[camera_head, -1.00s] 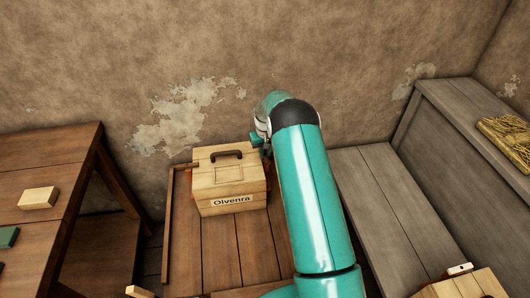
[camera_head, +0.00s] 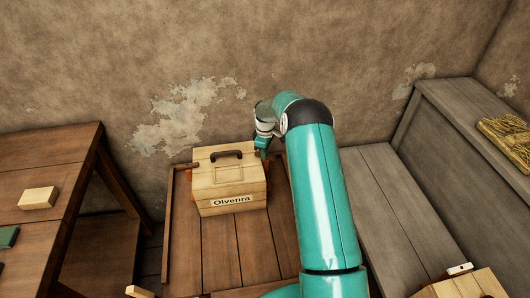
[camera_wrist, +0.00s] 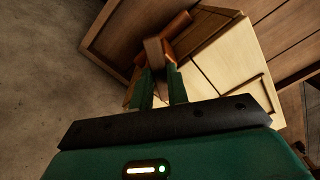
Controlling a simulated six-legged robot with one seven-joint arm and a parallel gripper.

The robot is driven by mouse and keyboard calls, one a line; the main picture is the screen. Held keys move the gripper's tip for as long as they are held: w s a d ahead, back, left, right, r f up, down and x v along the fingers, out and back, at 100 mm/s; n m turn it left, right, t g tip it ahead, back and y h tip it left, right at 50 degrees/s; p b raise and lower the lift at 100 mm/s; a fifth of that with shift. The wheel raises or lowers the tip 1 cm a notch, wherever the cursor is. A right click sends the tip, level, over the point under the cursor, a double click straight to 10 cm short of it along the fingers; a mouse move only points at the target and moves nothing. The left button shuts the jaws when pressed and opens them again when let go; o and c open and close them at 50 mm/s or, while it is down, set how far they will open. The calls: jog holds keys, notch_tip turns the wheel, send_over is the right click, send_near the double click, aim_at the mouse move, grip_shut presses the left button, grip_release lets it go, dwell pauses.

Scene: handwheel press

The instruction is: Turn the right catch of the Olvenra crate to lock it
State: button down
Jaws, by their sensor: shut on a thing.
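The Olvenra crate (camera_head: 232,199) is a pale wooden box with a dark handle on its lid and a name label on its front. It stands on a brown plank table against the wall. Its left catch (camera_head: 192,167) shows as a small brown-orange piece. My gripper (camera_head: 263,152) is at the crate's right side. In the wrist view my green fingers (camera_wrist: 162,82) are shut on the brown lever of the right catch (camera_wrist: 154,52), beside an orange bracket. The crate's pale side (camera_wrist: 218,68) lies right of the fingers.
The plastered wall (camera_head: 180,60) is close behind the crate. A brown table (camera_head: 60,165) with a pale block (camera_head: 38,198) stands at the left. A grey bench (camera_head: 390,195) lies to the right of my arm and is mostly clear.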

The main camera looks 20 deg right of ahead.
jog(key=n, duration=0.6)
dwell(0.5)
jog(key=c, duration=1.4)
grip_release()
jog(key=shift+o, duration=0.2)
jog(key=shift+r, duration=0.15)
notch_tip(320, 180, up, 14)
jog(key=shift+f, duration=0.2)
